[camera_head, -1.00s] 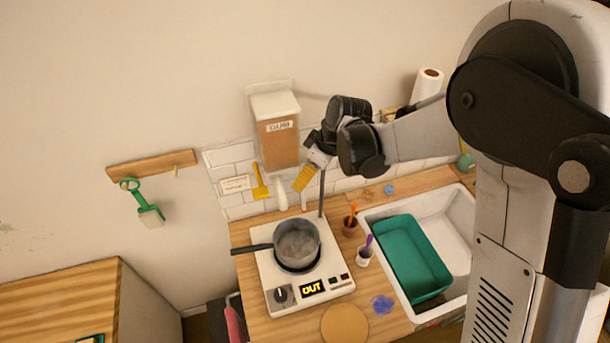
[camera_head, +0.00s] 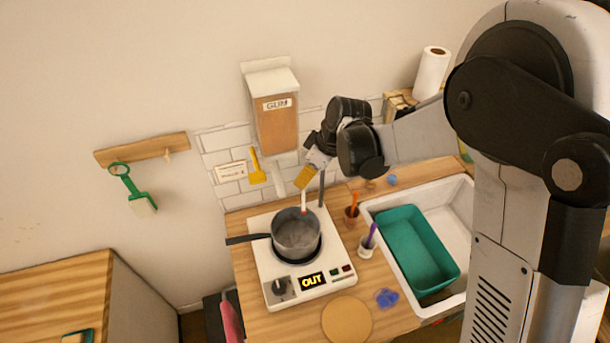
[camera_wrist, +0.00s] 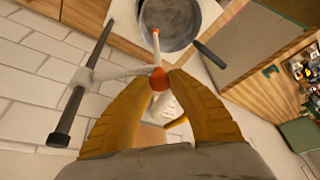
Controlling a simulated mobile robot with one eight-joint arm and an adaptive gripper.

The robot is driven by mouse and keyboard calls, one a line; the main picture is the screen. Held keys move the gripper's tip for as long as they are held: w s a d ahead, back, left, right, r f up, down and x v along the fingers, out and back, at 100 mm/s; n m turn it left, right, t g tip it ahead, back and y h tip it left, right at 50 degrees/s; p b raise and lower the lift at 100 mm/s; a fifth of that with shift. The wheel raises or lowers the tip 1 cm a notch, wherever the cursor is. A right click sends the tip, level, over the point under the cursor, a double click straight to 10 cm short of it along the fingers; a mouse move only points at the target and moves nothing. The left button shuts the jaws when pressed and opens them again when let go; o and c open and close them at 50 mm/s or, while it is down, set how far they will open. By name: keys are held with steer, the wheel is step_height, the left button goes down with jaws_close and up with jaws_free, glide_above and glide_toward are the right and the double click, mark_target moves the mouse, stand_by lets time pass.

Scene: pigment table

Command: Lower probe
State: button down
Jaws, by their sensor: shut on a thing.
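My gripper (camera_head: 305,183) has yellow fingers, shut on the probe (camera_head: 304,201), a thin white rod, behind the pot. In the wrist view the fingers (camera_wrist: 160,80) close around its orange-red top, and its white shaft runs to an orange tip (camera_wrist: 155,32) in front of the pot. The grey pot (camera_head: 296,231) with a dark handle holds greyish contents and stands on the white hotplate (camera_head: 328,288), whose display reads OUT. A dark stand post (camera_wrist: 75,102) carries a white arm reaching to the probe. I cannot tell how high the tip is over the contents.
Cups with an orange tool (camera_head: 352,217) and a purple tool (camera_head: 366,247) stand right of the hotplate. The sink (camera_head: 455,205) holds a teal basin (camera_head: 412,245). A round wooden board (camera_head: 347,320) lies in front. A GUM dispenser (camera_head: 277,120) hangs on the wall behind.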

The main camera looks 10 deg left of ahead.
step_height(320, 180, down, 10)
steer(key=b, duration=0.8)
steer(key=shift+s+f, duration=0.1)
steer(key=shift+f, duration=0.15)
steer(key=c, duration=1.1)
jaws_free()
steer(key=shift+f, duration=0.1)
steer(key=v, duration=1.2)
steer(key=shift+a, duration=0.1)
steer(key=s+d+f+m+t+h+b, duration=0.2)
steer(key=s+d+f+m+t+b, duration=0.1)
steer(key=s+d+f+m+b, duration=0.4)
steer(key=s+d+f+m+t+h+b, duration=0.2)
steer(key=s+d+f+m+b, duration=0.5)
steer(key=s+d+b, duration=0.4)
steer(key=d+f+b, duration=0.1)
steer(key=d+b, duration=0.2)
steer(key=d, duration=0.1)
steer(key=shift+d+f+t+b, duration=0.2)
steer(key=shift+f+t+b, duration=0.1)
steer(key=shift+t, duration=0.1)
